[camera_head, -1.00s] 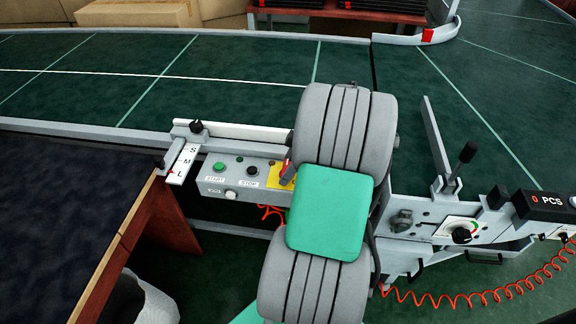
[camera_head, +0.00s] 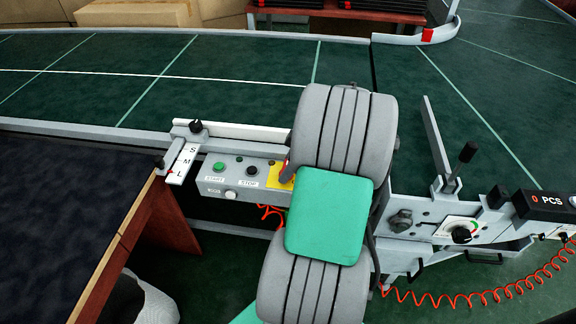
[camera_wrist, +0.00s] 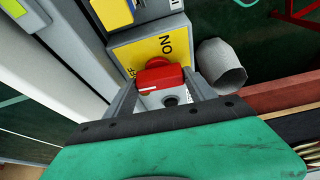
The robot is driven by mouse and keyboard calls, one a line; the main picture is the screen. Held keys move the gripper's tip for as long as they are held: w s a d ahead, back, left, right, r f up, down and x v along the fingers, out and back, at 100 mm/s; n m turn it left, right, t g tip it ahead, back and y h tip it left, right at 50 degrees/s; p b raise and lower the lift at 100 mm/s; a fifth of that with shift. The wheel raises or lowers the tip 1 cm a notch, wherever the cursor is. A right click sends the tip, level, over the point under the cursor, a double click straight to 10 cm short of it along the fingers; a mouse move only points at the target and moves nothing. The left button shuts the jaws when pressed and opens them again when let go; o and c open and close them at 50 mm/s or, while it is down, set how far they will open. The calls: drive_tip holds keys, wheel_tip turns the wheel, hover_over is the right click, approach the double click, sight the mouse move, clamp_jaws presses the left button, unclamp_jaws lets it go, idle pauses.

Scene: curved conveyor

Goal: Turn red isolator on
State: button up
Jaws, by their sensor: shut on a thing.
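In the head view the yellow plate (camera_head: 280,177) shows only in part at the right end of the grey control box (camera_head: 232,182). My own arm hides the gripper and most of the knob there.
The control box carries a green start button (camera_head: 219,167) and a dark stop button (camera_head: 251,171). A dark table (camera_head: 70,205) stands at the left.

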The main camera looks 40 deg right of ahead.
drive_tip(key=m, duration=0.2)
drive_tip(key=m+h, duration=0.1)
drive_tip(key=m, duration=0.1)
drive_tip(key=shift+s+a+m+t+h, duration=0.1)
drive_tip(key=shift+a+m+t+h, duration=0.1)
drive_tip(key=shift+m+t+h, duration=0.1)
drive_tip(key=m+h, duration=0.1)
drive_tip(key=m, duration=0.3)
drive_tip(key=shift+a+h, duration=0.15)
drive_tip(key=shift+h, duration=0.25)
drive_tip(key=m+h, duration=0.1)
drive_tip(key=m, duration=0.4)
drive_tip(key=shift+a+m+g+h, duration=0.1)
drive_tip(key=shift+m+g+h, duration=0.7)
drive_tip(key=shift+m, duration=1.1)
drive_tip(key=o, duration=1.4)
drive_tip(key=shift+v, duration=3.9)
